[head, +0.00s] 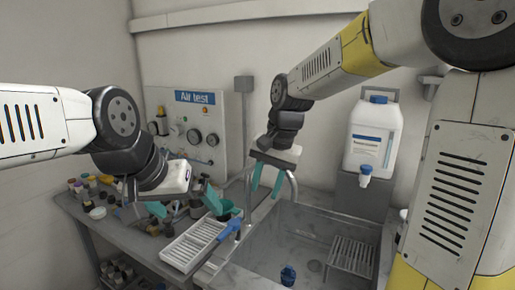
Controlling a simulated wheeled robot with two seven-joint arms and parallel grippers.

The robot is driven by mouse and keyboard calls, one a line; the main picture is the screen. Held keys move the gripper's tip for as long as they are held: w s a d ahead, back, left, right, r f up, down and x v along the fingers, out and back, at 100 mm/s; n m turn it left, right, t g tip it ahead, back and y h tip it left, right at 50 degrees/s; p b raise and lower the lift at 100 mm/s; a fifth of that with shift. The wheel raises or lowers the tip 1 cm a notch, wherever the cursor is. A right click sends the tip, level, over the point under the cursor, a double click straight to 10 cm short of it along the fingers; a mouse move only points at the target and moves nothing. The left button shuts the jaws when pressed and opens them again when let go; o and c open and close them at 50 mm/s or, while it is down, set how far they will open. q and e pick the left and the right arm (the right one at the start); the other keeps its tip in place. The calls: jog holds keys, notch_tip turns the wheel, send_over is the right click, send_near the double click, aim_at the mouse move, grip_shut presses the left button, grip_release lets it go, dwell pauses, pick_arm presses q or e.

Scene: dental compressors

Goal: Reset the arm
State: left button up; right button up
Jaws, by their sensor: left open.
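My left arm comes in from the left, and its gripper (184,207) hangs over the counter with its teal fingers spread apart. Nothing shows between them; small dark bottles and a teal cup stand just behind and beside the fingers. My right arm comes in from the upper right and bends down at its wrist. Its gripper (265,192) points down in front of the faucet, above the sink's back left edge. Its teal fingers are apart and empty.
A sink (330,232) holds a blue cup (288,275) and a wire rack (352,256). A white jug (373,138) stands behind it. A white slotted tray (192,245), a blue-handled tool (229,229) and several small jars crowd the counter (130,243). An "Air test" panel (211,126) is at the back.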

jog(key=s+d+r+n+t, duration=0.1)
jog(key=s+d+n+t, duration=0.1)
jog(key=s+d, duration=0.4)
jog(key=s+d+r+n+t, duration=0.2)
jog(key=s+d, duration=0.4)
jog(key=s, duration=0.2)
jog(key=shift+s+d+r, duration=0.2)
jog(key=shift+s+r, duration=0.1)
jog(key=shift+s, duration=0.05)
